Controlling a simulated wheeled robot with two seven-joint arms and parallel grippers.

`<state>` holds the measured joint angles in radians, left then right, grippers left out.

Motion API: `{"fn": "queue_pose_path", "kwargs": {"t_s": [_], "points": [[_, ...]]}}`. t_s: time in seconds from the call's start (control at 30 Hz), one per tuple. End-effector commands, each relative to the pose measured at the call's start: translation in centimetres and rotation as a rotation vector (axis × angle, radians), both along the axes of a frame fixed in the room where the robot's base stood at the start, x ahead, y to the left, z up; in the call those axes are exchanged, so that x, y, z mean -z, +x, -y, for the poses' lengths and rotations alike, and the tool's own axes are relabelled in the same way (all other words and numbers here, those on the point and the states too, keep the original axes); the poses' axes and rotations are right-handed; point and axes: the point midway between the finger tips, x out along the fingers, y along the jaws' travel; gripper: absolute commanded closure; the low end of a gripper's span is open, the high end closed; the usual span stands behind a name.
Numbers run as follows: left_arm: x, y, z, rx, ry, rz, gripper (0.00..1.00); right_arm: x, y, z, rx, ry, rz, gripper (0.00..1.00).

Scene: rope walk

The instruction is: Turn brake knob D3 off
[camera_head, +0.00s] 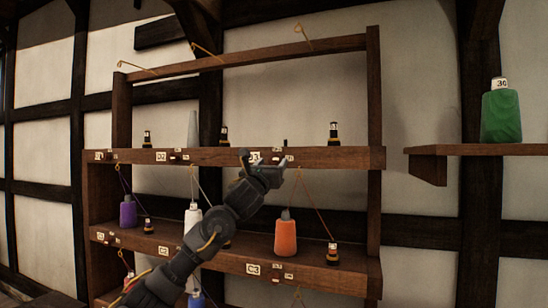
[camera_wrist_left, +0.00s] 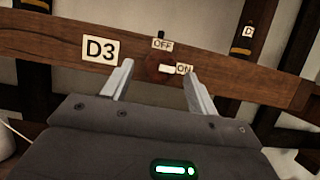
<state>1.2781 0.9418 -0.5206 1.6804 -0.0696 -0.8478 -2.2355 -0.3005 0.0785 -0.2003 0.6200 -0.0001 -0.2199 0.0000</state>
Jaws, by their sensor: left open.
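Brake knob D3 (camera_wrist_left: 156,66) is a reddish-brown round knob on a wooden rail. Its white pointer lies sideways, pointing right at the ON label (camera_wrist_left: 184,69). The OFF label (camera_wrist_left: 162,43) is above the knob, and the D3 label (camera_wrist_left: 101,50) is to its left; that label is partly hidden in the head view (camera_head: 255,156). My left gripper (camera_head: 265,160) is open in front of the upper rail. In the left wrist view its fingers (camera_wrist_left: 157,72) appear on either side of the knob; I cannot tell whether they touch it. My right gripper is not in view.
The wooden rack (camera_head: 374,100) has other labelled knobs, including D2 (camera_head: 160,156) and C3 (camera_head: 253,269). A green spool (camera_head: 501,115) is on a right-hand shelf (camera_head: 480,149).

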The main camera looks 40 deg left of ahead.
Motion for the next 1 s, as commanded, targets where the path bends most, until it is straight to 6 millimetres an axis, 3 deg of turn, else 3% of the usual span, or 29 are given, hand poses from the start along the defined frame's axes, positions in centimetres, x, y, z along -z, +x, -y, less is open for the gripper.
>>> {"fn": "queue_pose_path", "kwargs": {"t_s": [0.2, 0.5, 0.83, 1.0], "points": [[-0.8, 1.4, -0.5, 0.0, -0.001, 0.001, 0.41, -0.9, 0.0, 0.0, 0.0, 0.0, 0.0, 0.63], [-0.7, 1.6, -0.6, 0.0, 0.0, 0.001, 0.43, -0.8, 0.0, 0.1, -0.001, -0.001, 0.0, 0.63], [-0.7, 1.6, -0.5, 0.001, 0.0, 0.001, 0.85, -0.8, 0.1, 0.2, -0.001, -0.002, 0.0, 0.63], [-0.6, 1.7, -0.2, 0.004, -0.008, 0.004, 0.85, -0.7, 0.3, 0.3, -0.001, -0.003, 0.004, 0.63]]}}
